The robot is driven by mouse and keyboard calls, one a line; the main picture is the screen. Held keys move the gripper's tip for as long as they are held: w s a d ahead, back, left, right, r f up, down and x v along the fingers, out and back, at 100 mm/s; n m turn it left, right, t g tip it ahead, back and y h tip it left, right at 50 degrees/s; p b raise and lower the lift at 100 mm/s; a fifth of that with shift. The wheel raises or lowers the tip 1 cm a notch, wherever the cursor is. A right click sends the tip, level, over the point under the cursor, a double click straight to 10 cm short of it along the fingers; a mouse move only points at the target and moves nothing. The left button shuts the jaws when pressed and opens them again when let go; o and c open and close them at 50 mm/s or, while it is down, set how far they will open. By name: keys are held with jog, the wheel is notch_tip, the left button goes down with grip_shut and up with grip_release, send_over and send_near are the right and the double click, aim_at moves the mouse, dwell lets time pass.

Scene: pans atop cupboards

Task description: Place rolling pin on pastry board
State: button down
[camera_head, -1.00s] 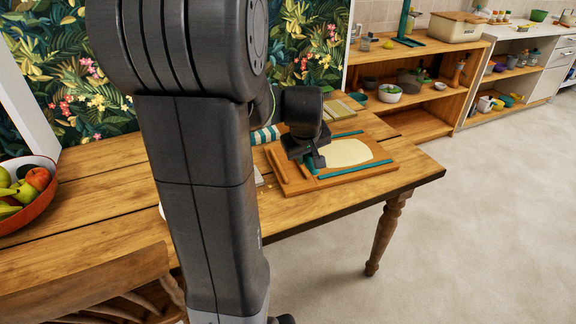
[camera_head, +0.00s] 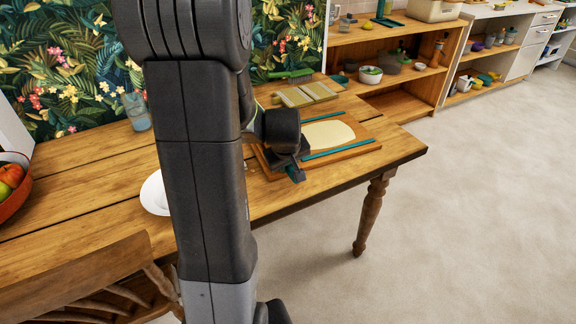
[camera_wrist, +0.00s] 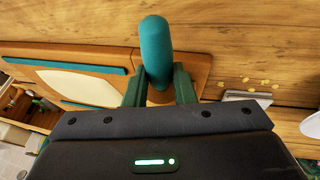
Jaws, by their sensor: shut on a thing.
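My gripper (camera_wrist: 160,72) is shut on a teal cylinder, which I take to be the rolling pin (camera_wrist: 156,40); it sticks out beyond the fingers. Both are over one end of the wooden pastry board (camera_wrist: 201,66); I cannot tell whether the pin touches it. In the head view my gripper (camera_head: 293,168) is over the near left part of the board (camera_head: 352,152), and the pin is not clearly visible there. A pale sheet of dough (camera_head: 328,134) lies on the board between two teal strips (camera_head: 338,149).
A white plate (camera_head: 153,196) is partly hidden behind my arm. A bluish glass (camera_head: 137,112), wooden trays (camera_head: 306,94) and a green item (camera_head: 291,74) stand farther back. A chair (camera_head: 95,270) is at the near left. Bare tabletop (camera_head: 100,170) lies left of my arm.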

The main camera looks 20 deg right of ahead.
jog(key=shift+f, duration=0.1)
jog(key=c, duration=1.2)
grip_release()
jog(key=shift+f, duration=0.1)
jog(key=p+v, duration=0.1)
jog(key=v, duration=1.2)
jog(key=shift+r+p, duration=0.35)
jog(key=shift+r, duration=0.15)
jog(key=shift+w, duration=0.1)
